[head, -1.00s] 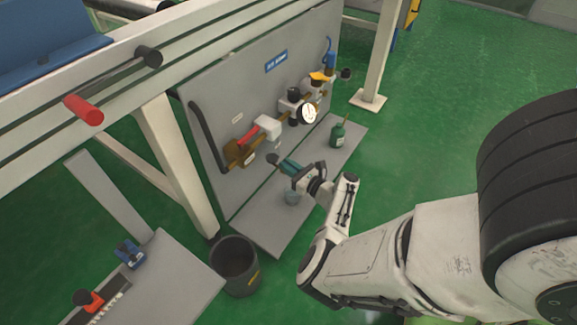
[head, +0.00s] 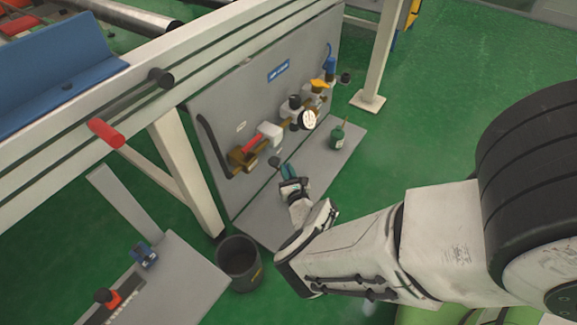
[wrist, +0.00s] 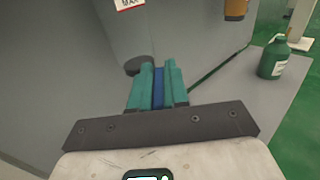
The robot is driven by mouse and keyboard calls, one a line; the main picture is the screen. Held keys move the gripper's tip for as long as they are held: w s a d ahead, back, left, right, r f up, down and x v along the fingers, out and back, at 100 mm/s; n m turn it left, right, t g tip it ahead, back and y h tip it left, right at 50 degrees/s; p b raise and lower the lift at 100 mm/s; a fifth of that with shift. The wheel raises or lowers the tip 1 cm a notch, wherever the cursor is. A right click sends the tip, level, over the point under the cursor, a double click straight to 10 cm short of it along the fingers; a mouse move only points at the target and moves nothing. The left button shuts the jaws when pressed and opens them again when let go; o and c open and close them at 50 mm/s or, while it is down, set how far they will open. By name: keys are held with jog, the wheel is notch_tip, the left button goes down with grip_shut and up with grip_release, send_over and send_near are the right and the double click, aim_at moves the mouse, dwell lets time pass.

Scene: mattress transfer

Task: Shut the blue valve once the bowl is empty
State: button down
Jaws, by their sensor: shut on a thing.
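My gripper (head: 288,172) has teal fingers and is in front of the grey panel, below the row of fittings. In the wrist view, my gripper (wrist: 157,75) is shut on a narrow blue piece (wrist: 158,88), which looks like the blue valve's handle. Just beyond the fingertips is a dark round end (wrist: 136,66) below a grey bowl (wrist: 140,35) with a label reading MAX. I see no liquid in the bowl, but its grey wall does not let me tell whether it is empty. The rest of the valve is hidden by the fingers.
The panel (head: 225,100) carries a red lever (head: 252,143), a gauge (head: 308,120) and a yellow-topped fitting (head: 318,84). A green bottle (head: 337,136) stands on the grey base plate. A dark bucket (head: 238,258) stands on the floor at the plate's near end.

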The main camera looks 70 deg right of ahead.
jog(key=m+g+h, duration=0.1)
jog(key=g, duration=0.1)
jog(key=m+g+h+b, duration=0.1)
jog(key=m+g, duration=0.1)
jog(key=shift+w+a, duration=0.15)
jog(key=shift+w, duration=0.15)
jog(key=m+g+b, duration=0.2)
jog(key=g, duration=0.1)
jog(key=m+g+h+b, duration=0.1)
jog(key=m+g+b, duration=0.1)
jog(key=g, duration=0.2)
jog(key=w+m+g+b, duration=0.1)
jog(key=m+g+b, duration=0.1)
jog(key=m+g, duration=0.1)
jog(key=shift+g+b, duration=0.35)
jog(key=shift+g, duration=0.15)
jog(key=shift+r+m+g, duration=0.1)
jog(key=shift+m+g, duration=0.2)
jog(key=c, duration=1.1)
grip_release()
jog(key=shift+w+a, duration=0.1)
